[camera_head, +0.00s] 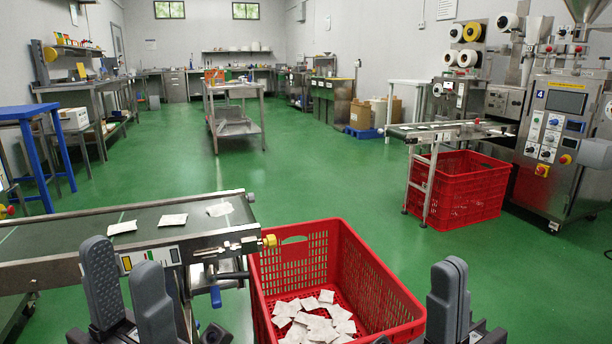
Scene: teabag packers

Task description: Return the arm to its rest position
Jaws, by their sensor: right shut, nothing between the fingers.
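My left gripper (123,262) is at the lower left, in front of the conveyor. Its two grey fingers stand upright and apart, with nothing between them. My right gripper (449,270) is at the lower right, just right of the near red crate (385,285). Its fingers are together and hold nothing. Both grippers point upward at the bottom of the view; most of both arms is out of view. White teabags (313,318) lie in a loose pile in the near crate.
The near conveyor (60,239) carries 3 teabags and ends beside the near crate. A second red crate (458,192) stands under another conveyor (449,130) by a packing machine (560,140). A blue stool (32,120) is at left. The green floor (300,180) between is clear.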

